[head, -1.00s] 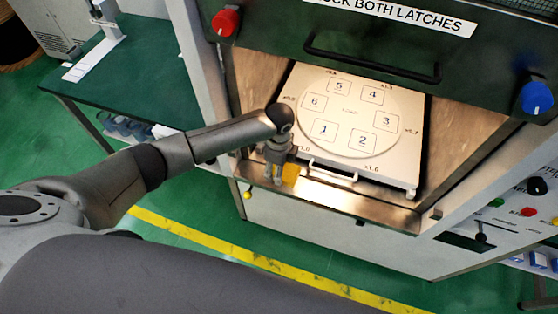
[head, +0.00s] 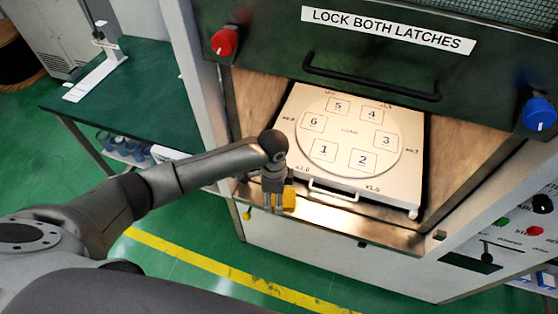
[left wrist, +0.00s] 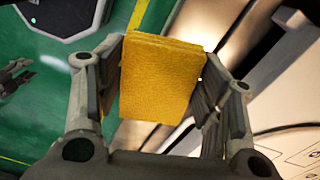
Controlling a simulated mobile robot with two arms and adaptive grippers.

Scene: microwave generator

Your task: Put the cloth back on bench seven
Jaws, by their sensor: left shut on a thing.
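The cloth (left wrist: 160,82) is a folded yellow pad, held between the two fingers of my left gripper (left wrist: 158,100) in the left wrist view. In the head view the cloth (head: 289,198) shows as a small yellow patch beside my left gripper (head: 273,203), which points down at the front edge of the microwave generator's opening. Whether the cloth touches the metal sill cannot be told. My right gripper is not in view. I see no label marking bench seven.
The generator's tray (head: 404,198) with numbered places lies in the open chamber. The raised door (head: 480,75) is above it, with a red knob (head: 224,41) and a blue knob (head: 538,113). A green-topped bench (head: 140,90) stands at left. Green floor lies between.

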